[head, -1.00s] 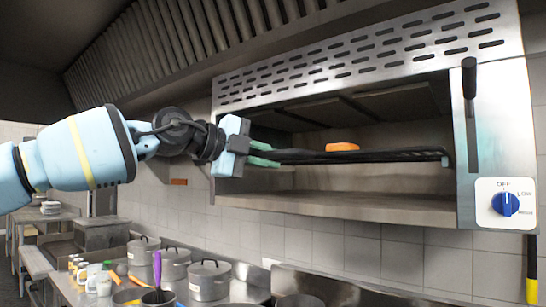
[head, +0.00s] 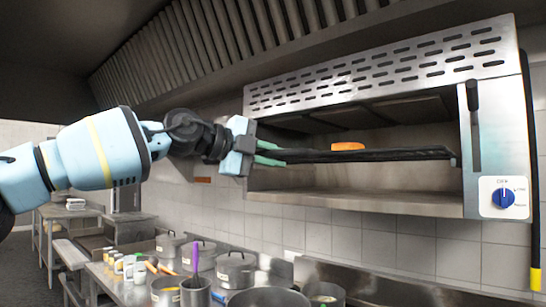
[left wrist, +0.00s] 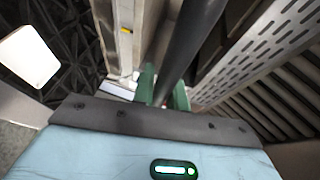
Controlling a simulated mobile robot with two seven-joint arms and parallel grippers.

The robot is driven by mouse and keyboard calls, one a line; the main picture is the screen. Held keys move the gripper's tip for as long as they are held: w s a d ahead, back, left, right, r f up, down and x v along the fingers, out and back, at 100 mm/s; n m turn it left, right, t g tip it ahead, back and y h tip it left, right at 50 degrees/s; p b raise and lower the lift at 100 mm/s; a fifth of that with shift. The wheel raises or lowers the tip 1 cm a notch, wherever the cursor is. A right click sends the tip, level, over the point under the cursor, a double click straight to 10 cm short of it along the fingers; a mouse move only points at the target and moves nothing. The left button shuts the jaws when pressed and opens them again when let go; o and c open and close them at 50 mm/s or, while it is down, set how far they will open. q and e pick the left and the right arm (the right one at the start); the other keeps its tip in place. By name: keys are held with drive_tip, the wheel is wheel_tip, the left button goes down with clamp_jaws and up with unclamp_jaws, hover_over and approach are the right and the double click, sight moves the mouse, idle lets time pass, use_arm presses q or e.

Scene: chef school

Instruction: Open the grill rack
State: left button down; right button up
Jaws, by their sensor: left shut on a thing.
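The grill rack (head: 400,155) is a thin black grid inside the open front of the steel grill (head: 375,75). It lies roughly level, and an orange piece of food (head: 348,146) sits on it. My left gripper (head: 271,153), with green fingers, is shut on the rack's left front part. In the left wrist view the fingers (left wrist: 164,90) stand on either side of a dark bar (left wrist: 190,40). The grip point is partly hidden in the head view. My right gripper is not in view.
The grill has a blue control knob (head: 503,198) and a black lever (head: 473,95) on its right side. Below stand several steel pots (head: 236,270) and small bottles. A slatted hood (head: 215,45) hangs above. A tiled wall (head: 370,240) lies behind.

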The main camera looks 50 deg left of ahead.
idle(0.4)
use_arm(q)
drive_tip(key=c, duration=1.4)
unclamp_jaws()
drive_tip(key=shift+s, duration=0.1)
drive_tip(key=shift+v, duration=3.85)
